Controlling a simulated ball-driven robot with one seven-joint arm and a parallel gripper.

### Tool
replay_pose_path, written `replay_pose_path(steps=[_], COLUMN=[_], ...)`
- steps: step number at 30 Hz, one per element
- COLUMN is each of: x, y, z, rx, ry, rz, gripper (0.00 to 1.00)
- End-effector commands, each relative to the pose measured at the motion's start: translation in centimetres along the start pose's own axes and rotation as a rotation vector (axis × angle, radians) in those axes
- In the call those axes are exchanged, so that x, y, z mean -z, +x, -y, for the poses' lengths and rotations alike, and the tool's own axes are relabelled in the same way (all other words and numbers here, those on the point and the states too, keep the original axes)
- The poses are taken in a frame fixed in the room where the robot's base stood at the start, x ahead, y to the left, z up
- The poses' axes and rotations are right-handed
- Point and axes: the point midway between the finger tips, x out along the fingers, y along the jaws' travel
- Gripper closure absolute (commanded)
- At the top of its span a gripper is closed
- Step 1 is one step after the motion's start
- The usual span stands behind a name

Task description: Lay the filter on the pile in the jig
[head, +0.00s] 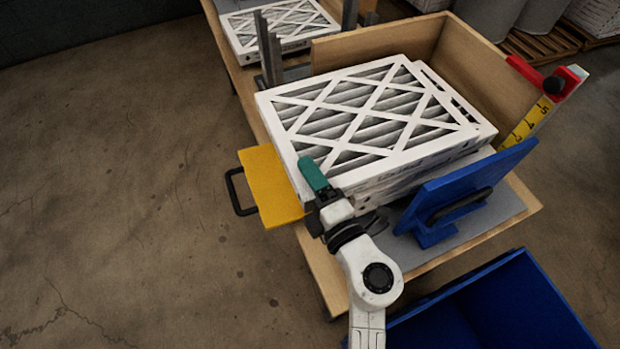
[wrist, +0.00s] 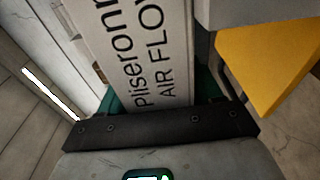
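The filter (head: 365,110), a white cardboard frame with a crossed lattice over grey pleats, lies roughly level over the pile (head: 378,190) of like filters. It sits turned and shifted to the left of the filter below, whose top shows along the right. I cannot tell if it touches the pile. My gripper (head: 314,178) is shut on its near left edge, one green finger on top. In the wrist view the printed side of the filter (wrist: 150,60) fills the gap between the fingers. The jig (head: 375,43) has wooden walls at the back and right.
A yellow plate (head: 270,185) with a black handle stands left of the pile. A blue handled plate (head: 470,195) stands at the right front. A red and yellow gauge (head: 525,125) is at the right. Grey posts (head: 270,55) and another filter (head: 280,25) are behind; a blue bin (head: 500,310) is in front.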

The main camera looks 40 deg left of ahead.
Motion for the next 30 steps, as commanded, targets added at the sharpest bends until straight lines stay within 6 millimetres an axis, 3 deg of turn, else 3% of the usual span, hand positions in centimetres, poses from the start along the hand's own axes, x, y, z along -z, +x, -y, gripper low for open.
replay_pose_path(steps=[4,14,30], x=[0.0,0.0,0.0], y=[0.0,-0.7,-10.2], z=[0.0,0.0,0.1], rx=[0.000,0.000,0.001], ry=[0.000,0.000,0.001], rz=[0.000,0.001,0.001], gripper=[0.22,0.22,0.22])
